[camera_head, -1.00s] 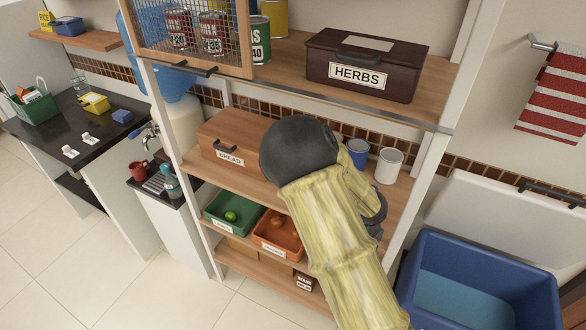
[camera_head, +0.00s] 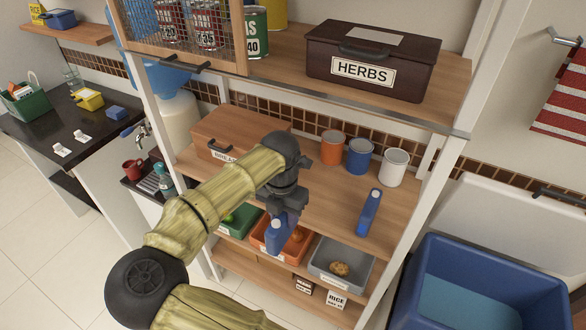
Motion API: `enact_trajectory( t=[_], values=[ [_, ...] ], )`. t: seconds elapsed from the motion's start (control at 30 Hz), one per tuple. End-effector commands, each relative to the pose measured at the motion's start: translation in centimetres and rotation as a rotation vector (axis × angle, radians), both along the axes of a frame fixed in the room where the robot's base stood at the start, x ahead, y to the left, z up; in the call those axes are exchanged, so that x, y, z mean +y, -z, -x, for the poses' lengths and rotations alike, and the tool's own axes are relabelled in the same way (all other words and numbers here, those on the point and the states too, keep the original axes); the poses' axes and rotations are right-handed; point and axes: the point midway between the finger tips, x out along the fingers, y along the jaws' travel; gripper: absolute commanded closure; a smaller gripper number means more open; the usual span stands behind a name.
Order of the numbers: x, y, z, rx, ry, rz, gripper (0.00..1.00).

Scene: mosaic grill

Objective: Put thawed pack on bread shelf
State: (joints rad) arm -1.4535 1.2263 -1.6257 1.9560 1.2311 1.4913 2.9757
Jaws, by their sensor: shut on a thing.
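My gripper (camera_head: 284,205) is shut on a blue pack (camera_head: 277,238), which hangs below it in front of the bread shelf (camera_head: 325,198). The pack's lower part shows in front of the orange bin; whether it touches anything is unclear. A second blue pack (camera_head: 370,212) is on the right part of the bread shelf. The brown bread box (camera_head: 240,128) is on the same shelf to the left, its label partly hidden by my arm. I cannot tell by sight which pack is thawed.
Orange, blue and white cans (camera_head: 394,168) line the shelf's back. Below are green, orange (camera_head: 262,240) and grey bins (camera_head: 340,262). Above is a shelf with the herbs box (camera_head: 372,62). A blue tub (camera_head: 480,285) stands at right. The shelf's middle is clear.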

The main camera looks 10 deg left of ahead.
Motion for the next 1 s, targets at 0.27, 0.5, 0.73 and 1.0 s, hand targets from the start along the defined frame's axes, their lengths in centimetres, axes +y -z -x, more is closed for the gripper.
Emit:
enact_trajectory(
  t=[0.27,0.5,0.73,1.0],
  values=[
    [0.8,-0.4,0.3,0.0,0.016,-0.001,1.0],
    [0.7,-0.5,-0.5,0.0,0.008,-0.001,1.0],
    [-1.2,-0.6,-4.9,-0.002,0.018,-0.002,1.0],
    [-3.4,-0.8,-10.3,-0.001,0.02,0.004,1.0]
  ],
)
